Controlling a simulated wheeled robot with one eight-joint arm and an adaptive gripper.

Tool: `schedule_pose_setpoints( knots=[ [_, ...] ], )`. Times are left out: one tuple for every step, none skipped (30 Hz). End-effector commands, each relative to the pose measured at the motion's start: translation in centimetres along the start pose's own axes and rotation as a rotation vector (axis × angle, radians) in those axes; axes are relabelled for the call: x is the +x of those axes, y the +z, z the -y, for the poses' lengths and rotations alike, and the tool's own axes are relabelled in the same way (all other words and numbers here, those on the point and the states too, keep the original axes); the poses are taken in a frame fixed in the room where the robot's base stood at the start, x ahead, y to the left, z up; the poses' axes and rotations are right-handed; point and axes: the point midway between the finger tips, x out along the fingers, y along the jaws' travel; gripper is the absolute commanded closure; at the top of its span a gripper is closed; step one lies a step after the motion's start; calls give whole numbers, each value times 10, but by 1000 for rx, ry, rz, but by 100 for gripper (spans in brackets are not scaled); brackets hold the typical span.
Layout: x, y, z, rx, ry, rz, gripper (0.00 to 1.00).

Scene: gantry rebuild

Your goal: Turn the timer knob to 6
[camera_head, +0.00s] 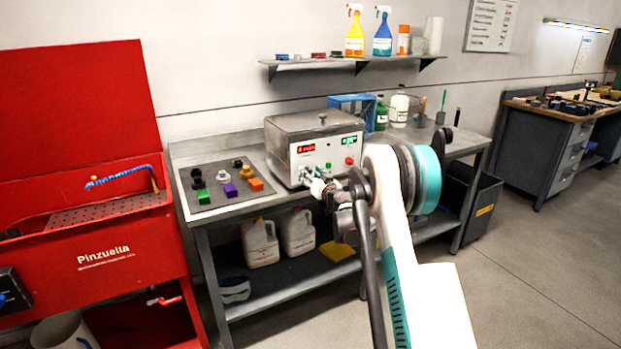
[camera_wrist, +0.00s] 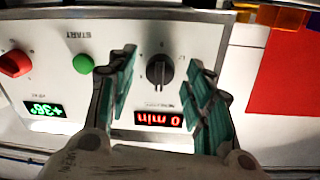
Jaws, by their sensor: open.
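The grey-metal machine (camera_head: 290,135) with a white front panel stands on the bench. In the wrist view its panel (camera_wrist: 120,25) appears upside down. The dark timer knob (camera_wrist: 160,70) has small marks around it and sits beside a red display (camera_wrist: 158,119) that reads 0 min. My gripper (camera_wrist: 162,74) is open, with one green-padded finger on each side of the knob in the picture. Gaps show between fingers and knob, and no contact is visible. In the head view my gripper (camera_head: 316,184) is at the panel's lower left and hides the knob there.
The panel also has a green START button (camera_wrist: 84,64), a red knob (camera_wrist: 14,63) and a green display (camera_wrist: 44,108). A mat (camera_head: 205,205) with coloured blocks and dark parts lies left of the machine. Bottles (camera_head: 398,108) stand behind it to the right.

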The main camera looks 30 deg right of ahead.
Motion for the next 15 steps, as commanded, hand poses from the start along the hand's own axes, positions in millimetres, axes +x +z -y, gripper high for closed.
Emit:
schedule_pose_setpoints(
  knots=[
    [2, 0, 0, 0, 0, 0, 53],
    [3, 0, 0, 0, 0, 0, 53],
    [4, 0, 0, 0, 0, 0, 53],
    [4, 0, 0, 0, 0, 0, 53],
    [4, 0, 0, 0, 0, 0, 53],
    [4, 0, 0, 0, 0, 0, 53],
    [4, 0, 0, 0, 0, 0, 53],
    [4, 0, 0, 0, 0, 0, 53],
    [4, 0, 0, 0, 0, 0, 53],
    [4, 0, 0, 0, 0, 0, 53],
    [4, 0, 0, 0, 0, 0, 57],
    [4, 0, 0, 0, 0, 0, 66],
    [4, 0, 0, 0, 0, 0, 73],
    [4, 0, 0, 0, 0, 0, 80],
    [4, 0, 0, 0, 0, 0, 89]
  ],
)
